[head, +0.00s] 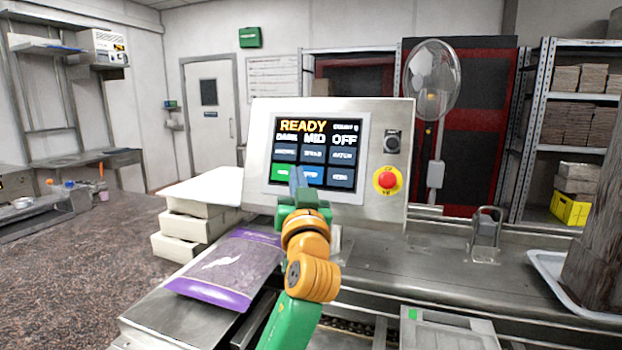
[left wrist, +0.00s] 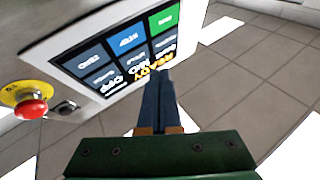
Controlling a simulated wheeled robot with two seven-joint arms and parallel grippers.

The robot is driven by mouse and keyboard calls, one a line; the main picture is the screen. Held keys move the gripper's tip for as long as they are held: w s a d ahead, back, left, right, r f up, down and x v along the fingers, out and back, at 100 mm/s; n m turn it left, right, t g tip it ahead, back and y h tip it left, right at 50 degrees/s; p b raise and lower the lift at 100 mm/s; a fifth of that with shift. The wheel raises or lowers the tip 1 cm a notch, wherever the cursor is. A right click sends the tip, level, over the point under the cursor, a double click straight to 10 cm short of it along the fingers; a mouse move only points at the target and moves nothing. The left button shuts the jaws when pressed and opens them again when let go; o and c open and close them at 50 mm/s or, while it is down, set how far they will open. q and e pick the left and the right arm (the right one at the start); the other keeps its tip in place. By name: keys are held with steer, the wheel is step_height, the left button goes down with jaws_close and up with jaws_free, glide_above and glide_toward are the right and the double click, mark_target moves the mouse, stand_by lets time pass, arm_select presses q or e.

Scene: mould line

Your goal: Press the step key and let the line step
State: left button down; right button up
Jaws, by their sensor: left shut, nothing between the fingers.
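The control panel (head: 255,155) stands upright on the steel line, with a screen (head: 315,125) that reads READY above DARK, MID and OFF. The bottom row of keys holds a green key (head: 281,171), a blue key (head: 313,175) and a dark key (head: 340,179). The blue key, partly hidden by my fingers, seems to be the step key; it also shows in the left wrist view (left wrist: 126,39). My left gripper (head: 297,173) is shut and empty, its blue fingertips in front of the screen's lower part. I cannot tell whether they touch it. My right gripper is not in view.
A red stop button (head: 387,180) on yellow sits right of the screen, below a dark switch (head: 392,141). A purple bag (head: 225,275) lies left of my arm, near stacked pale boxes (head: 185,235). A white tray (head: 550,275) lies at the right.

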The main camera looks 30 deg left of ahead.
mark_target(306, 168)
arm_select(q)
steer(key=shift+w+a+f+b, duration=0.15)
steer(key=shift+w+a+f, duration=0.1)
steer(key=shift+w, duration=0.55)
steer(key=shift+w+a+f+b, duration=0.2)
steer(key=shift+w+f, duration=0.1)
steer(key=shift+w, duration=0.5)
steer(key=shift+w+a+f+b, duration=0.15)
steer(key=shift+w+f, duration=0.1)
steer(key=shift+w, duration=0.55)
steer(key=shift+w+a+f, duration=0.1)
steer(key=shift+w+f, duration=0.05)
steer(key=shift+w, duration=0.2)
steer(key=shift+w+b, duration=0.3)
steer(key=shift+b, duration=0.2)
stand_by(0.7)
steer(key=shift+s, duration=0.6)
